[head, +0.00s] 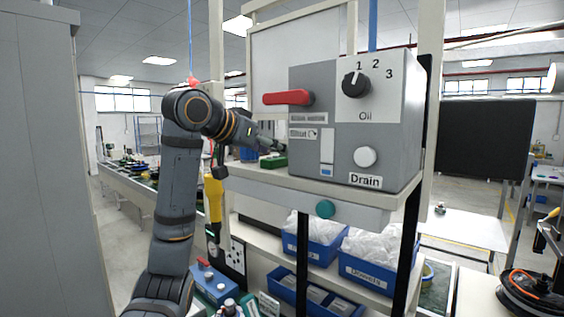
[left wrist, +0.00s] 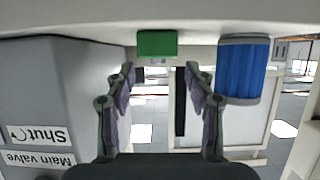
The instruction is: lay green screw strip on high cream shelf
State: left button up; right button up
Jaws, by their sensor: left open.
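The green screw strip (head: 273,161) lies on the high cream shelf (head: 300,183), left of the grey valve box. It also shows in the left wrist view (left wrist: 157,44), where the picture is upside down and the shelf (left wrist: 60,18) is at the top. My left gripper (head: 277,147) is at the shelf, close to the strip. In the left wrist view its two fingers (left wrist: 160,72) are apart, with nothing between them. The strip is just beyond the fingertips and looks apart from them. My right gripper is not in view.
The grey valve box (head: 385,140) with a red handle (head: 288,97) fills the shelf's right part. A blue ribbed object (left wrist: 245,70) stands beside the strip. Blue bins (head: 315,250) with white bags stand on a lower shelf. A yellow tool (head: 213,198) hangs beside my left arm.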

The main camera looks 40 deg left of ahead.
pick_arm(q)
jog(key=b+v, duration=0.1)
jog(key=v, duration=0.5)
jog(key=shift+s, duration=0.3)
jog(key=shift+r, duration=0.1)
